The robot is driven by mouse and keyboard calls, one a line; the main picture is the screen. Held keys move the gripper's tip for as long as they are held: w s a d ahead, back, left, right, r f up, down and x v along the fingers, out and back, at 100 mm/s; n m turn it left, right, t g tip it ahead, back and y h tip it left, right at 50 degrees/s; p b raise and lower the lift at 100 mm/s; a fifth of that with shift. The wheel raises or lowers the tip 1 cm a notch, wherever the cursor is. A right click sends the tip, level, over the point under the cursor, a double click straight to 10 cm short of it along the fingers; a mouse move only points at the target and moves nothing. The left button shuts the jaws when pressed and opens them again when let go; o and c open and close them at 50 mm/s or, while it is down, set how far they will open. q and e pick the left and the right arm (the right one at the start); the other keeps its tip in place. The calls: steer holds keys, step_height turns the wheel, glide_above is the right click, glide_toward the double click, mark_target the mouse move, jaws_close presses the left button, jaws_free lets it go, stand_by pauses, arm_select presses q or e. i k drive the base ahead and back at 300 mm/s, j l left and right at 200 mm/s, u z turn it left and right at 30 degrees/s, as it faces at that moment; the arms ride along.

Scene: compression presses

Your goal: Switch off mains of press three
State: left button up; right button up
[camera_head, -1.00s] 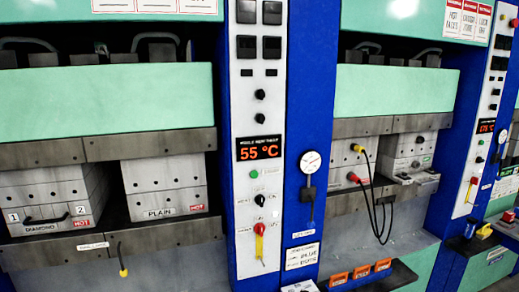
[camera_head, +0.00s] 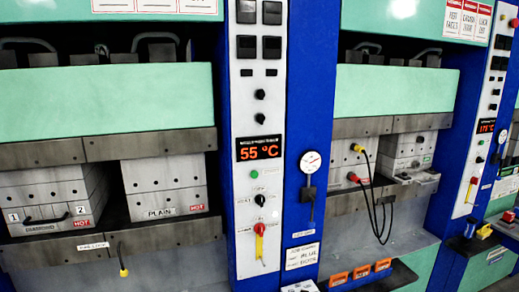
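A white control panel (camera_head: 257,100) on a blue column stands in the middle. Its display (camera_head: 259,148) reads 55 °C. Low on it is a red knob with a yellow handle (camera_head: 260,231), the handle pointing down. Above that are a black selector (camera_head: 260,200) and a green button (camera_head: 254,174). A second panel (camera_head: 490,95) at the right has a display (camera_head: 486,126) that seems to read 175 and a similar red-and-yellow switch (camera_head: 472,185). I cannot read a press number on either panel. Neither of my grippers is in view.
The left press (camera_head: 105,105) holds grey mould blocks (camera_head: 165,188) marked PLAIN and DIAMOND with HOT labels. A gauge (camera_head: 310,162) and a black lever (camera_head: 308,194) sit right of the middle panel. Black cables (camera_head: 383,225) hang at the right press. Orange blocks (camera_head: 361,272) lie on a low shelf.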

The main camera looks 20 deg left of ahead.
mark_target(260, 228)
steer(key=i+j, duration=0.3)
steer(key=j, duration=0.15)
steer(key=i+j+u, duration=0.15)
steer(key=i+j, duration=0.15)
steer(key=j, duration=0.15)
